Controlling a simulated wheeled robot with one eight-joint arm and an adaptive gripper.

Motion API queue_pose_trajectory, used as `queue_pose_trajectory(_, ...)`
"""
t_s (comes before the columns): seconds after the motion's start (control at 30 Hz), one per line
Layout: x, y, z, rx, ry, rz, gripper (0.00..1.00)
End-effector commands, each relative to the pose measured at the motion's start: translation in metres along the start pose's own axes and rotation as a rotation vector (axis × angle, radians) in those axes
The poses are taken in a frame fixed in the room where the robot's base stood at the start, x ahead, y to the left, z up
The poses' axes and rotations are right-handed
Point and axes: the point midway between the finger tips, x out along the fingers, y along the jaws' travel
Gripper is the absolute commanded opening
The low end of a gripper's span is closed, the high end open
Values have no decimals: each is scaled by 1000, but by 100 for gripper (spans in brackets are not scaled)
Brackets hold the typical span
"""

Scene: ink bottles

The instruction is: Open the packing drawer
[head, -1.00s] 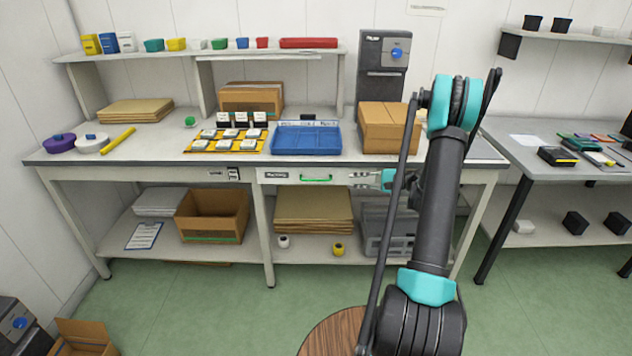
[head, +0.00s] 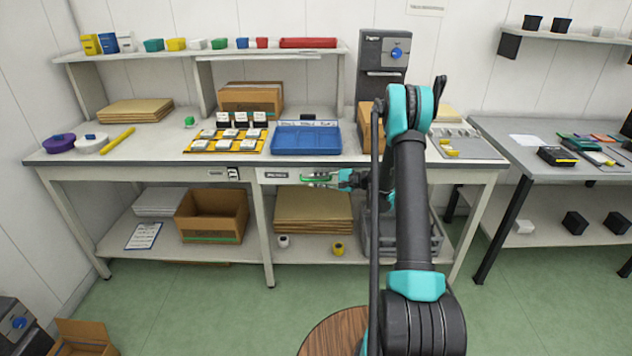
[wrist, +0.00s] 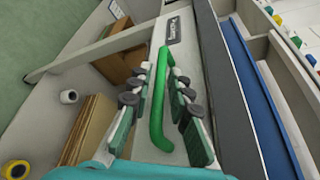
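The packing drawer (head: 276,175) is a pale front with a dark label under the bench top, and it looks closed. Its green bar handle (wrist: 158,95) runs lengthwise between the two fingers of my gripper (wrist: 160,102) in the wrist view. The fingers stand apart on either side of the handle, with visible gaps, so my gripper is open around it. In the head view my gripper (head: 318,180) reaches in from the right at the drawer front and covers much of the green handle.
The bench top (head: 165,154) overhangs just above the drawer and carries a blue tray (head: 306,140). Below, a shelf holds brown cardboard sheets (head: 313,212), an open carton (head: 212,215) and a grey crate (head: 432,232).

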Motion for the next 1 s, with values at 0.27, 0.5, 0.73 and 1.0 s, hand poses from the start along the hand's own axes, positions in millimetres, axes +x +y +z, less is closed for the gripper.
queue_pose_trajectory(0.27, 4, 0, 0, 0, 0, 0, 19)
queue_pose_trajectory(0.5, 4, 0, 0, 0, 0, 1, 0)
queue_pose_trajectory(0.73, 4, 0, 0, 0, 0, 1, 0)
queue_pose_trajectory(1.0, 4, 0, -1, 0, 0, 1, 0)
